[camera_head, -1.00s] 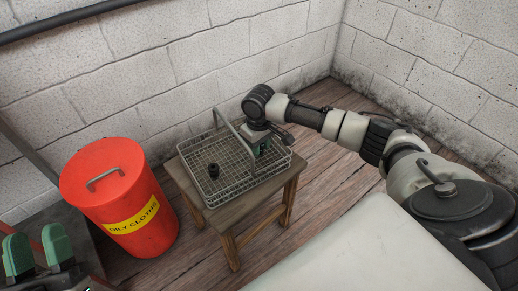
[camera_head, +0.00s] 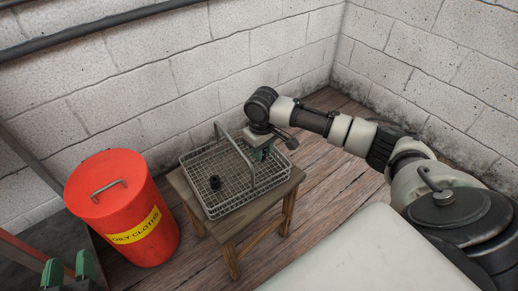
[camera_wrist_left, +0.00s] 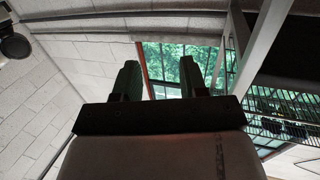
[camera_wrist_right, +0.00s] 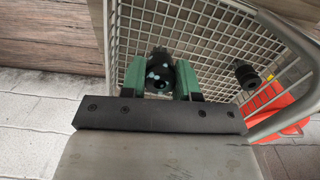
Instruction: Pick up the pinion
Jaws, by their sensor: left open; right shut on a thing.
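My right gripper (camera_head: 262,153) is over the back right part of the wire basket (camera_head: 228,208), close to its handle. In the right wrist view, its green fingers (camera_wrist_right: 160,84) are shut on a dark round part with a bore and pale spots, which I take for the pinion (camera_wrist_right: 158,72). The basket mesh lies behind the part; I cannot tell the exact gap. A second black stepped part (camera_head: 215,182) stands in the basket and also shows in the right wrist view (camera_wrist_right: 247,76). My left gripper (camera_head: 68,272) is open and empty at the lower left, apart from the basket.
The basket stands on a small wooden stool (camera_head: 228,236). Its arched handle (camera_head: 236,153) rises beside my right gripper. A red oily-cloths bin (camera_head: 120,210) stands left of the stool. Block walls (camera_head: 180,80) close off the back and right.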

